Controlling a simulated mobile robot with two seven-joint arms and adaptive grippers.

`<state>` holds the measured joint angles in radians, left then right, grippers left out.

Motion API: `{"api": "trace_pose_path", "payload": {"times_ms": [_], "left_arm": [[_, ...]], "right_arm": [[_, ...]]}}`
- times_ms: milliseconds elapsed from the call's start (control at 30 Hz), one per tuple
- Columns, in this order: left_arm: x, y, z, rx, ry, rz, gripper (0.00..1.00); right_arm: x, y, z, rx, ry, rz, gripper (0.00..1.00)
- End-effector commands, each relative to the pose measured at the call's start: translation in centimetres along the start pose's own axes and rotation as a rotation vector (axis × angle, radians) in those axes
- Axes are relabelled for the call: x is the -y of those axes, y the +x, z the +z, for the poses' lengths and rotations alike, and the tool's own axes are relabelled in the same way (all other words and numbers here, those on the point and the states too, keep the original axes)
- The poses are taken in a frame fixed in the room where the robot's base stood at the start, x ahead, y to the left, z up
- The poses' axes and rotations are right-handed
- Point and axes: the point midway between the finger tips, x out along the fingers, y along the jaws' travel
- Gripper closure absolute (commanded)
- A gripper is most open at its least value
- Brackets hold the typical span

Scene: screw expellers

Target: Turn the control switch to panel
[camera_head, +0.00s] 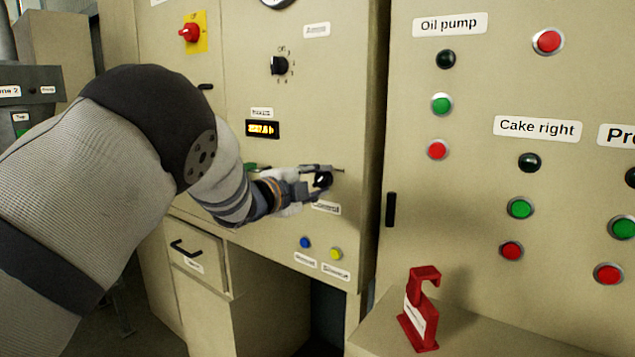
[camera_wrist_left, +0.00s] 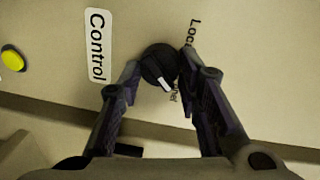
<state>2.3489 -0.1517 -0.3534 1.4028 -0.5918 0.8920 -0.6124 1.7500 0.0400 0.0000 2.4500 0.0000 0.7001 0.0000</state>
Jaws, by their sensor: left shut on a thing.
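The control switch (camera_head: 322,180) is a round black knob with a white pointer mark on the beige cabinet front. Its label "Control" is partly legible just below it in the head view. In the left wrist view the knob (camera_wrist_left: 159,67) sits between the fingertips, with the "Control" label (camera_wrist_left: 97,46) to its left and partly hidden position lettering to its right. My left gripper (camera_head: 318,179) is shut on the knob; its fingers also show in the left wrist view (camera_wrist_left: 160,78). My right gripper is not in view.
A blue button (camera_head: 305,242) and a yellow button (camera_head: 336,254) are below the switch. A black rotary selector (camera_head: 279,66) and a lit display (camera_head: 262,129) are above. A red bracket (camera_head: 420,310) stands on a ledge at right, below button panels.

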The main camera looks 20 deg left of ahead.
Motion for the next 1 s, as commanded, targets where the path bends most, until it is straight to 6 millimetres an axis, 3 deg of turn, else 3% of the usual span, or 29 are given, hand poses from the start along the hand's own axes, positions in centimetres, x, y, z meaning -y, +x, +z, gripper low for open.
{"api": "trace_pose_path", "payload": {"times_ms": [367,400,500,833,1000], "left_arm": [[0.1,0.0,0.1,0.003,0.006,-0.001,0.96],[0.1,0.0,0.1,0.003,0.006,-0.001,0.64],[0.1,0.0,0.1,0.002,0.005,-0.001,0.48],[0.1,-0.6,0.1,0.002,0.004,0.000,0.48],[0.1,-4.5,0.1,0.005,0.003,0.000,0.48]], "right_arm": [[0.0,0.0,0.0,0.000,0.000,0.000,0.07],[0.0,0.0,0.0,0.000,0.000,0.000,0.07],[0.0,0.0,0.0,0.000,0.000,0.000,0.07],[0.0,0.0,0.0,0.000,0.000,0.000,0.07],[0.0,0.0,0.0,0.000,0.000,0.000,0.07]]}}
